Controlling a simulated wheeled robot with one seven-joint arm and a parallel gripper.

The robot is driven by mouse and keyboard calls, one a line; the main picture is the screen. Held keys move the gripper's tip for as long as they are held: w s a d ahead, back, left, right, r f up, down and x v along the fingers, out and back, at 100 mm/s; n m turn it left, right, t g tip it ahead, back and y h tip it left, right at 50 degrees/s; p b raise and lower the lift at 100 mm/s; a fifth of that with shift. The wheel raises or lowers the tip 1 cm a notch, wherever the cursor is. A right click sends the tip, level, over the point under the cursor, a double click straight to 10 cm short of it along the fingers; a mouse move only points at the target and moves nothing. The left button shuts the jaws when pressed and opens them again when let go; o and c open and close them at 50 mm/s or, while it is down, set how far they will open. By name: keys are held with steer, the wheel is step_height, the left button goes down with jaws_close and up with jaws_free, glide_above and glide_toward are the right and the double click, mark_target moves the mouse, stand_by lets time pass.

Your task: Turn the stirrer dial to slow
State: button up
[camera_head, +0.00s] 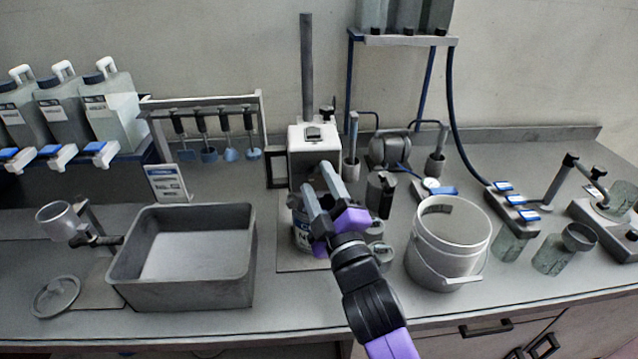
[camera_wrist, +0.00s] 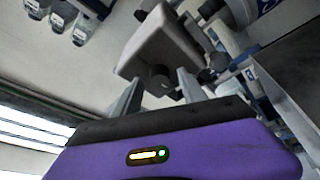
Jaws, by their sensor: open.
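The stirrer (camera_head: 312,136) is a pale box on a tall grey post at the back middle of the bench. It also shows in the wrist view (camera_wrist: 163,42). Its dial (camera_wrist: 160,74) is a dark round knob on the near face in the wrist view; in the head view my gripper hides that part. My gripper (camera_head: 315,178) is open and points at the stirrer's front. In the wrist view the knob appears between the two fingertips; I cannot tell whether they touch it. The dial's setting is not readable.
A labelled can (camera_head: 302,238) stands under my gripper. A grey basin (camera_head: 180,292) is to the left, and a white bucket (camera_head: 448,240) to the right. A rack with hanging blue-ended tools (camera_head: 200,104) stands left of the stirrer. Small dark containers (camera_head: 380,195) crowd its right side.

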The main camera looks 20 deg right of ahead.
jaws_close()
steer(key=shift+f+b, duration=0.2)
steer(key=shift+b, duration=0.4)
steer(key=shift+m+b, duration=0.3)
steer(key=shift+b, duration=0.25)
steer(key=m+b, duration=0.1)
steer(key=b, duration=0.3)
steer(key=shift+a+f+m+h, duration=0.1)
steer(key=shift+f+m+h, duration=0.15)
steer(key=shift+m+h, duration=0.15)
steer(key=m+h+b, duration=0.1)
steer(key=m+b, duration=0.1)
steer(key=b, duration=0.2)
steer(key=m+h+b, duration=0.1)
steer(key=m+b, duration=0.2)
steer(key=b, duration=0.2)
steer(key=shift+a+t+b, duration=0.1)
steer(key=shift+t+b, duration=0.2)
steer(key=shift+t, duration=0.1)
steer(key=m+h+b, duration=0.2)
steer(key=m+b, duration=0.2)
steer(key=b, duration=0.1)
steer(key=m+b, duration=0.1)
steer(key=m+h+b, duration=0.1)
steer(key=m+g+b, duration=0.1)
steer(key=m+b, duration=0.1)
steer(key=shift+r+h, duration=0.3)
steer(key=shift+h, duration=0.1)
steer(key=shift+m, duration=0.3)
